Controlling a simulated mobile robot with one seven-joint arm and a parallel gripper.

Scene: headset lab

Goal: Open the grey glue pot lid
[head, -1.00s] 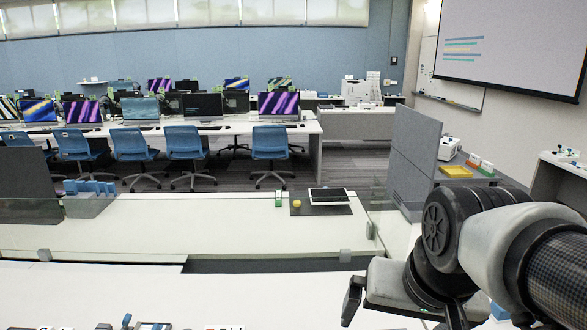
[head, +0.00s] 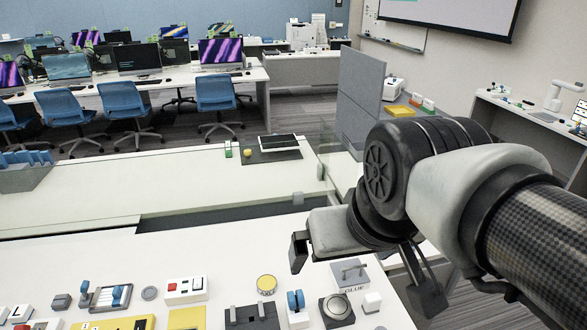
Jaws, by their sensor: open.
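The grey glue pot (head: 348,275) stands on the white bench in the lower middle of the head view. It has a grey top with a raised bar-like handle, and a label reading GLUE lies at its front edge. The top looks flat and seated. My gripper (head: 362,282) is open, with its two dark fingers spread wide to the left and right of the pot in the picture. No contact with the pot shows, and I cannot tell the height between them.
A round dark knob block (head: 336,309), a blue-switch block (head: 297,307) and a small white cube (head: 372,302) crowd the pot's front. A yellow-topped round pot (head: 266,284) is to the left. A glass screen (head: 320,172) runs behind the bench. The bench's rear left is clear.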

